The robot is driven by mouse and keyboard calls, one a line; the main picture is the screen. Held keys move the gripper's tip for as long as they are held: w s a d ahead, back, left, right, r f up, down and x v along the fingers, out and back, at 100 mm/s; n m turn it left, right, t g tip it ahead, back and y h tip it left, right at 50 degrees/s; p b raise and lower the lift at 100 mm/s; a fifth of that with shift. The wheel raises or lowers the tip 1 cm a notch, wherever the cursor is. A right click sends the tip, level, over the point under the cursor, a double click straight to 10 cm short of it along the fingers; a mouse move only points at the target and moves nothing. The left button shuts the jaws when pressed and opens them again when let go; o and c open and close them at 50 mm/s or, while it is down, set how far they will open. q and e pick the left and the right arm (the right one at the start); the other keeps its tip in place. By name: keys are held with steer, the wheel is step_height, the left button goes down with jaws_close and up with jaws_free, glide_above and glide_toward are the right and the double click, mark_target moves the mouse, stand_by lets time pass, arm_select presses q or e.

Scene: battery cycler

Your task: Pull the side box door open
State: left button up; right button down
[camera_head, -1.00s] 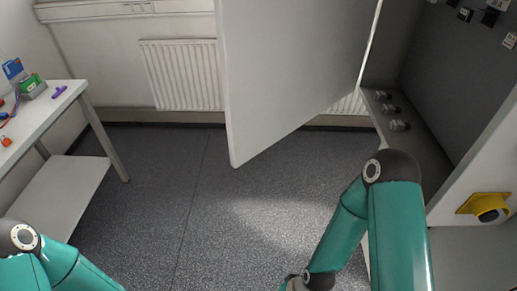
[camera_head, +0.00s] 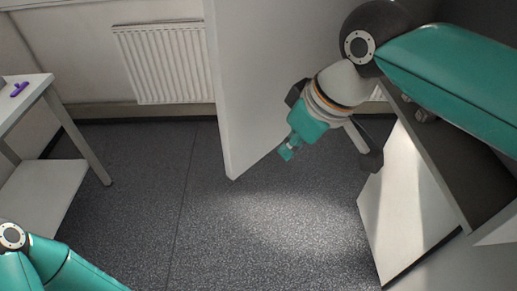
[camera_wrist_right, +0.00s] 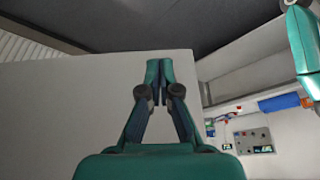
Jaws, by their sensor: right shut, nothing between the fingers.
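The side box door (camera_head: 245,80) is a large pale panel standing swung out from the cabinet, in the upper middle of the head view. My right gripper (camera_head: 287,152) is in front of the door's lower part, pointing down and left. In the right wrist view the fingers (camera_wrist_right: 159,72) are together, with nothing between them, and the door (camera_wrist_right: 70,105) fills the area behind them. I cannot tell whether they touch it. Only a teal part of my left arm shows at lower left; its gripper is out of view.
The open cabinet (camera_head: 470,190) stands at right, partly hidden by my right arm. A white table (camera_head: 35,85) with a purple item (camera_head: 19,89) is at left. A radiator (camera_head: 165,62) is on the back wall. The middle floor is clear.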

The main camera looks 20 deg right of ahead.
mark_target(262, 156)
steer(key=w+a+f, duration=0.1)
steer(key=w+f, duration=0.1)
steer(key=w+a+f, duration=0.1)
steer(key=w+f, duration=0.1)
steer(key=f, duration=0.1)
steer(key=w+a+f+p, duration=0.1)
steer(key=w+f, duration=0.1)
steer(key=shift+f, duration=0.4)
stand_by(0.4)
